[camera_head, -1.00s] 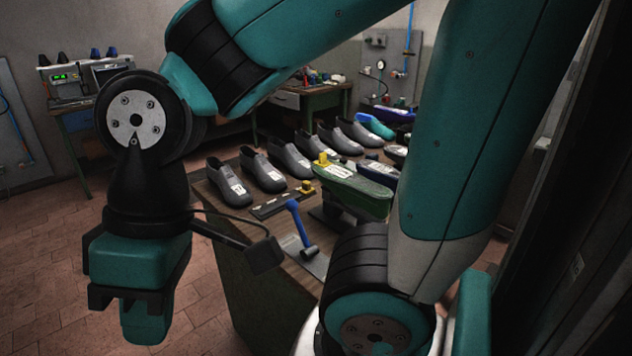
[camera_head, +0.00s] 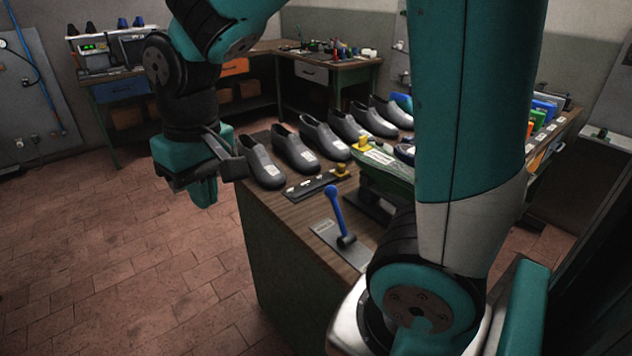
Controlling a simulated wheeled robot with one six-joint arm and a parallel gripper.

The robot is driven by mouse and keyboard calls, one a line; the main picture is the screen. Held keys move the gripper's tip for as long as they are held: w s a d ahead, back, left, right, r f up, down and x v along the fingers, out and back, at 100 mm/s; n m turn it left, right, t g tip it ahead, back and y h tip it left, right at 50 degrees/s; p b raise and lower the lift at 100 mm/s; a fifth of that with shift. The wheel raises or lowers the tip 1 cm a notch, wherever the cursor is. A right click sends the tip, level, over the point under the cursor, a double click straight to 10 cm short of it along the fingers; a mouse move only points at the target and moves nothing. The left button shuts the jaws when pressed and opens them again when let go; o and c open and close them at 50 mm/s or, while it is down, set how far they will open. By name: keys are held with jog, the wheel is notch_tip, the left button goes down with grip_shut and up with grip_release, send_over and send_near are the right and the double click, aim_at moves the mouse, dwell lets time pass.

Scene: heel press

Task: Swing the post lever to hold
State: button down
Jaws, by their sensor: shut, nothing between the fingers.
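A blue-handled lever (camera_head: 335,207) rises from a dark pivot on a grey plate (camera_head: 338,246) at the near edge of the workbench. Its handle leans up and slightly left. I take it for the post lever; the label on its plate is too small to read. My gripper (camera_head: 204,194) is at the left, pointing down, shut and empty. In the picture it is left of the bench's left edge, above the floor, well apart from the lever. Its fingertips are hard to make out.
The workbench (camera_head: 290,255) carries several grey shoes (camera_head: 296,150), a dark strip (camera_head: 312,184) with a yellow knob, and a green shoe-shaped piece (camera_head: 385,178) partly behind my arm. Brick floor (camera_head: 130,270) is clear at left. Another bench (camera_head: 325,72) stands behind.

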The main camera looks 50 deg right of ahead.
jog(key=w+d+f+m+g+h+p, duration=0.1)
jog(key=w+d+f+m+h, duration=0.15)
jog(key=w+d+m, duration=0.6)
jog(key=w+d+f+m+g+h+p, duration=0.1)
jog(key=d+f+m+g, duration=0.2)
jog(key=d+m, duration=0.3)
jog(key=w+d+f+m+g+h+p, duration=0.1)
jog(key=d+f+m, duration=0.3)
jog(key=d, duration=0.8)
jog(key=shift+w+f+m+g+h, duration=0.25)
jog(key=shift+w+m+g+h, duration=0.3)
jog(key=shift+m+g, duration=0.45)
jog(key=shift+w, duration=0.1)
jog(key=s+d+f+p, duration=0.3)
jog(key=s+f+p, duration=0.3)
jog(key=s, duration=0.3)
jog(key=shift+d+f, duration=0.35)
jog(key=shift+f, duration=0.15)
jog(key=shift+r, duration=0.1)
